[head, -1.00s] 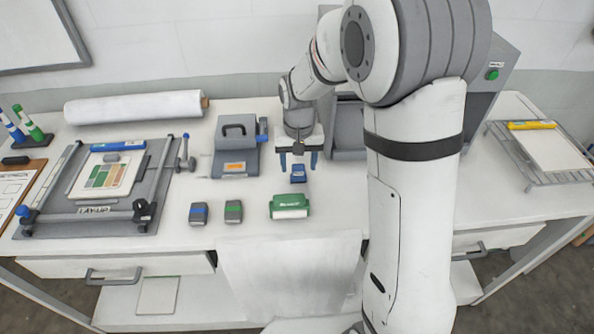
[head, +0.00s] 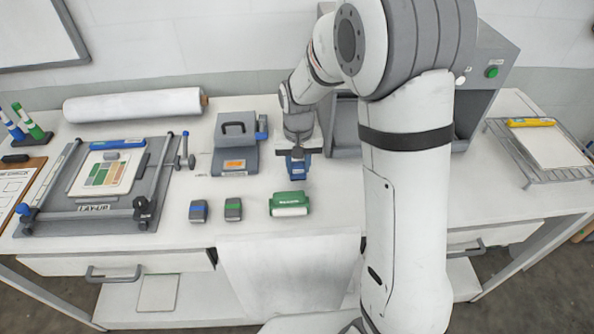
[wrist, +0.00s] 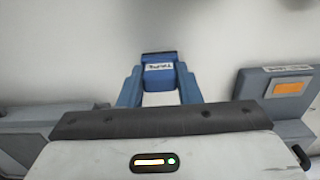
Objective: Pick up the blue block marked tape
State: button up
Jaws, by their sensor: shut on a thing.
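The blue block (wrist: 159,77) with a white label marked tape sits between the fingers of my gripper (wrist: 160,84) in the wrist view. Both blue fingers touch its sides, and my gripper is shut on it. In the head view my gripper (head: 298,168) points down at the white worktable, and the blue block (head: 298,176) shows only in part below the fingers. I cannot tell whether the block still touches the table.
A grey device with an orange label (head: 236,150) stands left of my gripper. A green block (head: 289,203) and two small dark blocks (head: 198,211) (head: 233,209) lie nearer the front. A grey machine (head: 345,125) stands close on the right.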

aim_at(298, 163)
notch_tip(298, 163, up, 10)
jog(key=shift+r+b, duration=0.1)
jog(key=shift+b, duration=0.5)
jog(key=o, duration=0.3)
jog(key=shift+c, duration=1.1)
